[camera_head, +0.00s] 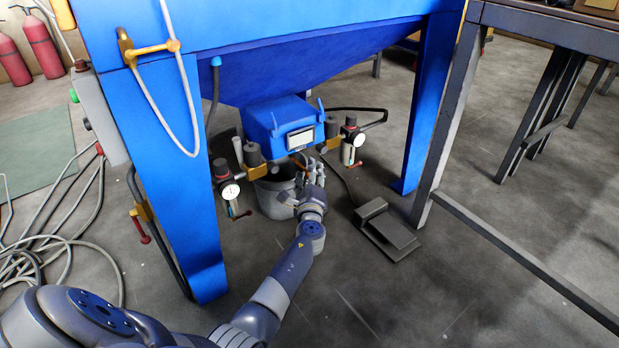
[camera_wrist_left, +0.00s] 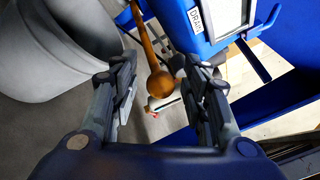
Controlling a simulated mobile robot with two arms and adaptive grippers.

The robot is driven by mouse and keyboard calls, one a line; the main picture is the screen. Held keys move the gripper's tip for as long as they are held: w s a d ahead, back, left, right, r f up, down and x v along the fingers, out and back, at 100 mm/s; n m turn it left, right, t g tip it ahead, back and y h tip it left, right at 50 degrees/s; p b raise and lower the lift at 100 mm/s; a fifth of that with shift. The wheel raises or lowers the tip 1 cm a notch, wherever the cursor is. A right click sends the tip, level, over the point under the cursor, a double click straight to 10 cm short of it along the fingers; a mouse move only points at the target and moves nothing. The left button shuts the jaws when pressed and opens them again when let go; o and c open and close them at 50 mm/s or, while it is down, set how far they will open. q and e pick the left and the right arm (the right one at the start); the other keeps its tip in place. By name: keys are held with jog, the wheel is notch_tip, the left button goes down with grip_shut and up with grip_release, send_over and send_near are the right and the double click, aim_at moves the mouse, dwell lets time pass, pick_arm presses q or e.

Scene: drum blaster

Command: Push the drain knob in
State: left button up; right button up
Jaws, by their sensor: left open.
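In the left wrist view an orange-brown round knob (camera_wrist_left: 160,83) sits at the end of a rod of the same colour. The rod runs up beside a blue box (camera_wrist_left: 218,38) with a label reading "DRAIN". My left gripper (camera_wrist_left: 156,68) is open, with one finger on each side of the knob in the picture. I cannot tell whether a finger touches it. In the head view my left gripper (camera_head: 310,192) is below the blue box (camera_head: 275,124) under the hopper. The knob is too small to make out surely there. My right gripper is not in view.
A grey bucket (camera_head: 272,203) stands left of my left gripper and shows in the wrist view (camera_wrist_left: 50,58). Gauges with valves (camera_head: 229,190) flank the box. A foot pedal (camera_head: 388,232) lies right on the floor. Blue legs (camera_head: 185,220) stand at both sides.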

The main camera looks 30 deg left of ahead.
aim_at(297, 162)
pick_arm(q)
grip_shut()
jog(key=shift+w+a+b, duration=0.2)
jog(key=shift+w+a, duration=0.05)
jog(key=shift+a, duration=0.25)
jog(key=shift+w+a+b, duration=0.2)
jog(key=shift+a, duration=0.25)
jog(key=shift+a+r, duration=0.1)
grip_release()
